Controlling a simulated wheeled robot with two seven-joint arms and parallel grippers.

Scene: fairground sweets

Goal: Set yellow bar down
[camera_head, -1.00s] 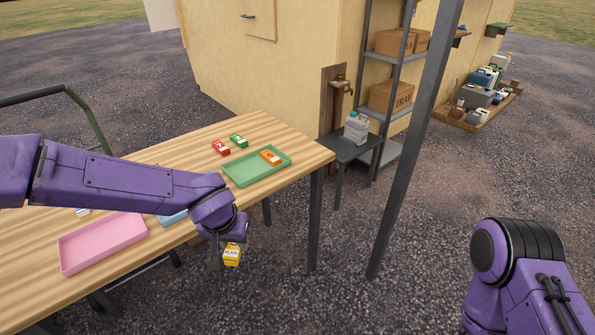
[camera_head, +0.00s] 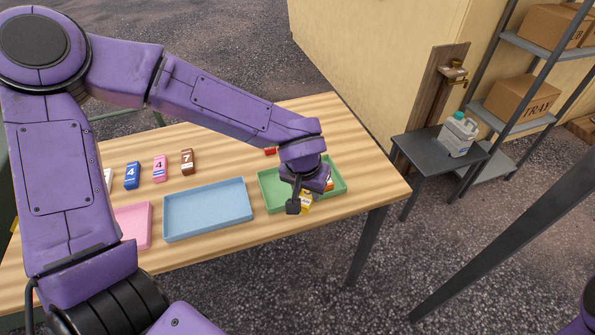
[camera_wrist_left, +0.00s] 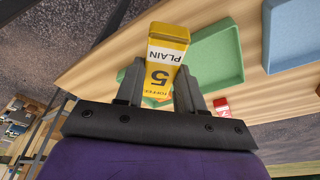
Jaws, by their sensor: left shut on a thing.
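My left gripper (camera_head: 303,203) is shut on the yellow bar (camera_head: 306,202), over the near edge of the green tray (camera_head: 271,195). In the left wrist view, the yellow bar (camera_wrist_left: 166,50) sticks out between both fingers and reads PLAIN, 5 and TOFFEE. The tray (camera_wrist_left: 218,58) is beside and behind it there. I cannot tell how high the bar is above the tray. An orange bar (camera_head: 330,184) lies in the tray, mostly hidden by the gripper. My right gripper is out of view.
A blue tray (camera_head: 208,210) and a pink tray (camera_head: 134,222) stand to the left, the blue one empty. Brown (camera_head: 187,161), pink (camera_head: 160,168) and blue (camera_head: 132,175) bars stand behind them. A red bar (camera_head: 270,151) shows behind my arm.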

